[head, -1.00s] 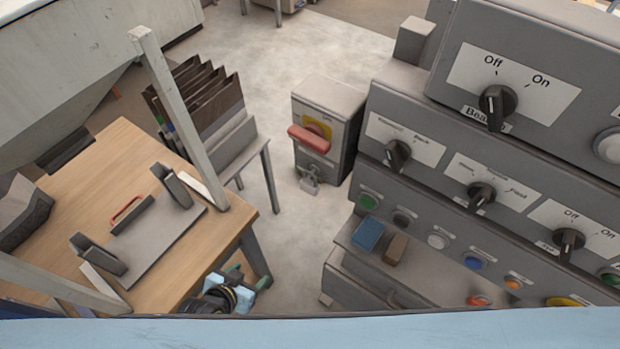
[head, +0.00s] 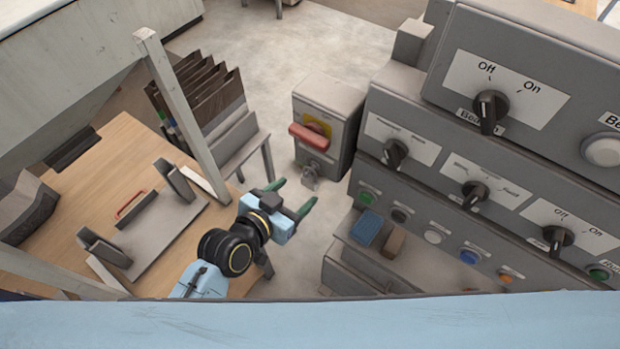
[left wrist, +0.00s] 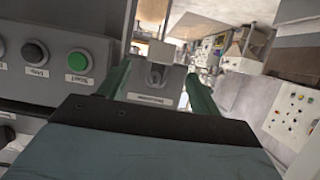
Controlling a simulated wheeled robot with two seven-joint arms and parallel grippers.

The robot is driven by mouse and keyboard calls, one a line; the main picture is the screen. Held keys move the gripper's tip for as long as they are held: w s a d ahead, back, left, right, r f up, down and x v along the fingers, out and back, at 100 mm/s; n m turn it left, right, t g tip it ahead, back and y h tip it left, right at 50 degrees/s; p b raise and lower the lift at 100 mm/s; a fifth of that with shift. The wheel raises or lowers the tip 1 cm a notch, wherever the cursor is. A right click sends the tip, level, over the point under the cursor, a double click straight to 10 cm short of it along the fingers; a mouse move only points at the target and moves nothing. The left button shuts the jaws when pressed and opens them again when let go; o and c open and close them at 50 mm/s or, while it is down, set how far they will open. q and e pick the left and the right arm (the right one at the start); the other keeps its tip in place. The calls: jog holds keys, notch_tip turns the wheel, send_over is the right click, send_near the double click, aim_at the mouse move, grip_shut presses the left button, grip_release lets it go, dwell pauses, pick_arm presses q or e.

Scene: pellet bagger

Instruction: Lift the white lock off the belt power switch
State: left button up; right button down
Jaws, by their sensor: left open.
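The switch box (head: 327,125) stands on the floor in the middle of the head view, with a red handle (head: 309,137) on a yellow plate. A small pale lock (head: 310,180) hangs low on its front, below the handle. My left gripper (head: 292,195) is open and empty, in front of and below the lock in the head view, apart from it. In the left wrist view, a grey panel with a small grey fitting (left wrist: 155,75) shows between the two green fingers. I cannot tell which part of it is the lock. My right gripper is not in view.
The control console (head: 470,170) with knobs and buttons rises close to the right of the switch box. A wooden table (head: 80,215) with a metal post stands at left. A blue block (head: 367,232) and a brown block (head: 394,243) lie on the console's ledge.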

aim_at(307, 183)
pick_arm(q)
jog(key=shift+x, duration=3.15)
jog(key=shift+c, duration=0.4)
jog(key=c, duration=1)
